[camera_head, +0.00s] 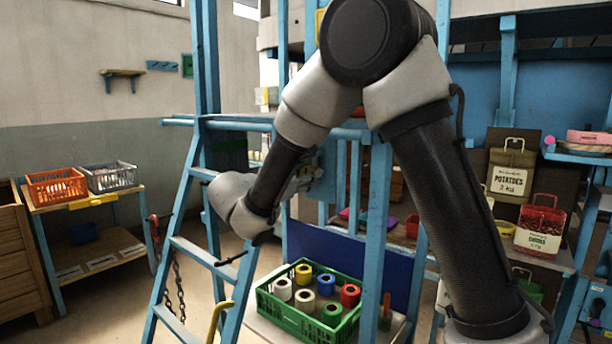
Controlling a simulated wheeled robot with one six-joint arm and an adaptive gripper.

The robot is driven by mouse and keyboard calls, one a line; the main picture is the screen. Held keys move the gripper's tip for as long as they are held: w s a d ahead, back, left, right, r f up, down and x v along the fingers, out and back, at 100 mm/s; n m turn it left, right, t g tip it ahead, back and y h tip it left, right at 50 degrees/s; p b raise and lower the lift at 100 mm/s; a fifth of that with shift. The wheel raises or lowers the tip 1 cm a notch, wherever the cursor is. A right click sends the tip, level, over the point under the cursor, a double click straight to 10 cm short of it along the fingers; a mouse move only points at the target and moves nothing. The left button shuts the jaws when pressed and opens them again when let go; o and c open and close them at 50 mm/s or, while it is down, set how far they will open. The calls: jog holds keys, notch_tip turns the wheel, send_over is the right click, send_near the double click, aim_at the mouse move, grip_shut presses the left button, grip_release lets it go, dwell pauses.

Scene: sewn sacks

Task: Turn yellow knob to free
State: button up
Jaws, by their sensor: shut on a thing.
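My arm reaches in from the right and bends down to the blue frame in the middle of the view. My gripper (308,174) is small in the picture, partly covered by my own wrist and forearm, and lies against a unit on the blue frame. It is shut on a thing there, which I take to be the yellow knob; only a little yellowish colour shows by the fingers. The knob's shape and the way it points are hidden.
A green crate (312,329) with several coloured thread spools stands below my gripper. A blue ladder-like frame (188,226) with hanging chains is at left. A shelf with orange (56,186) and grey (108,177) baskets stands far left. Sacks (510,170) stand at right.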

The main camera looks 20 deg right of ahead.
jog(key=m, duration=1.1)
jog(key=shift+m, duration=1.9)
jog(key=shift+f, duration=0.1)
jog(key=o, duration=1)
jog(key=shift+o, duration=0.2)
jog(key=shift+a, duration=0.1)
jog(key=v, duration=1.2)
